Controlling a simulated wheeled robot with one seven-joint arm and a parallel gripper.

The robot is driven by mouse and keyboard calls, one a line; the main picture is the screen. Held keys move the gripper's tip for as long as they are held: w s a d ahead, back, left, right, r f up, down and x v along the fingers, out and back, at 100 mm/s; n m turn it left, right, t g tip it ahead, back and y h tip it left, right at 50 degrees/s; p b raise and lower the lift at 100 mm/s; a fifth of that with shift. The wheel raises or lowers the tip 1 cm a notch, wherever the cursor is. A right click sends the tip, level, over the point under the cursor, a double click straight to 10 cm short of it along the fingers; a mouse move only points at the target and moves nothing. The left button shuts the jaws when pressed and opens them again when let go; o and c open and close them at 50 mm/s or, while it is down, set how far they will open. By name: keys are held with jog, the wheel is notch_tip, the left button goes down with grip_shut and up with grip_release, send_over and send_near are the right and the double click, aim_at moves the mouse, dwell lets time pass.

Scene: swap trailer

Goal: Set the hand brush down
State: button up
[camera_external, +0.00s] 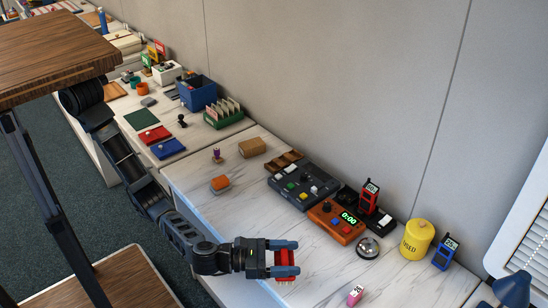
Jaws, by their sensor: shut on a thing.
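My gripper (286,259) is at the lower middle, over the front part of the white marbled counter (400,240). Its two blue-grey fingers are shut on a small red thing, the hand brush (285,264).
A dark button panel (302,186), an orange timer box (336,221), a silver bell (368,248) and a yellow canister (416,239) stand along the back. Counter between is clear.

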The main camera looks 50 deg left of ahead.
jog(key=d, duration=0.1)
jog(key=d+m+g+h, duration=0.1)
jog(key=shift+s+d+r+h+b, duration=0.15)
jog(key=shift+s+d+h+b, duration=0.15)
jog(key=shift+s+d, duration=0.1)
jog(key=shift+w+d, duration=0.15)
jog(key=shift+w, duration=0.15)
jog(key=w+f, duration=0.2)
jog(key=w, duration=0.1)
jog(key=w+a+f+b, duration=0.1)
jog(key=w+f, duration=0.1)
jog(key=w, duration=0.2)
jog(key=w+f+b, duration=0.1)
jog(key=w+f, duration=0.1)
jog(key=w, duration=0.1)
jog(key=shift+w+a+f, duration=0.3)
jog(key=shift+a+f, duration=0.05)
jog(key=shift+a, duration=0.05)
jog(key=shift+w+f+b, duration=0.1)
jog(key=shift+f+b, duration=1.05)
jog(key=shift+f, duration=0.85)
jog(key=shift+f, duration=0.1)
jog(key=o, duration=1.1)
jog(key=shift+o, duration=0.2)
jog(key=p+v, duration=0.3)
jog(key=v, duration=0.9)
jog(key=shift+a, duration=0.1)
